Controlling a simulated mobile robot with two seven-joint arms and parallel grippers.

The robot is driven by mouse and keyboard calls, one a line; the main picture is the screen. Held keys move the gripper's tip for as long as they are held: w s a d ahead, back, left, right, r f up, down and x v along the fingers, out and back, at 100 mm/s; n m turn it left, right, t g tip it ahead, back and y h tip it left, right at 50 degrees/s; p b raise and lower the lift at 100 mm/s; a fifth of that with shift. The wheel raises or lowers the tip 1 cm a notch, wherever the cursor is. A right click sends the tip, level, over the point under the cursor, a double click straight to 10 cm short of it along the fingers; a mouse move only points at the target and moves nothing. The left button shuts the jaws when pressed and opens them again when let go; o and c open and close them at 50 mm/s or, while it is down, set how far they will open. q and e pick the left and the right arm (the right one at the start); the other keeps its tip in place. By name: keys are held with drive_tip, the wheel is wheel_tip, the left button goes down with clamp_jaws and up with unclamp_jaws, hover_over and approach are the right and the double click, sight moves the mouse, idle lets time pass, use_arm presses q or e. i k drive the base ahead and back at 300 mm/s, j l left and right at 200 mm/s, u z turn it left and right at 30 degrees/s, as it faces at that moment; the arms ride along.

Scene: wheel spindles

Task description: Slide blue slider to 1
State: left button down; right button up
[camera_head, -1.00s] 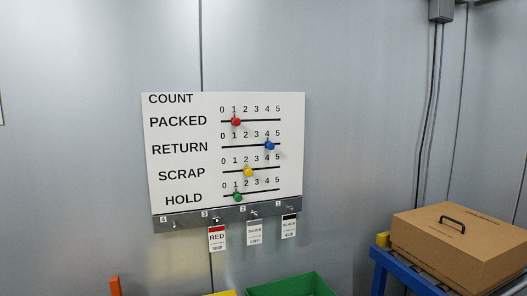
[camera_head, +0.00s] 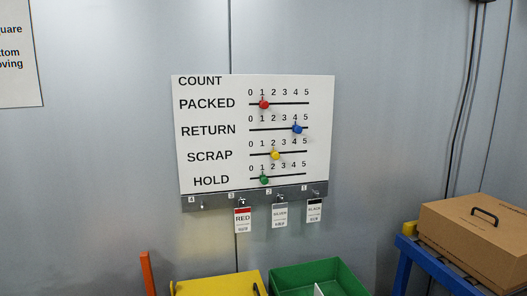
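The blue slider (camera_head: 297,128) sits on the RETURN track of the white COUNT board (camera_head: 213,141), under the number 4. The board hangs on the grey wall. The red slider (camera_head: 264,104) is near 1 on the PACKED track. The yellow slider (camera_head: 275,154) is near 2 on SCRAP. The green slider (camera_head: 264,180) is near 1 on HOLD. Neither of my grippers shows in the view.
Tags hang from hooks below the board: red (camera_head: 243,220), silver (camera_head: 280,215) and black (camera_head: 314,211). A yellow bin (camera_head: 205,284) and a green bin (camera_head: 335,272) stand below. A cardboard box (camera_head: 475,245) rests on a blue-framed stand (camera_head: 428,262) at right.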

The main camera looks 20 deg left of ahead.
sight(298, 130)
drive_tip(key=i+z, duration=0.2)
drive_tip(key=i, duration=0.2)
drive_tip(key=i+j+z, duration=0.2)
drive_tip(key=i, duration=0.15)
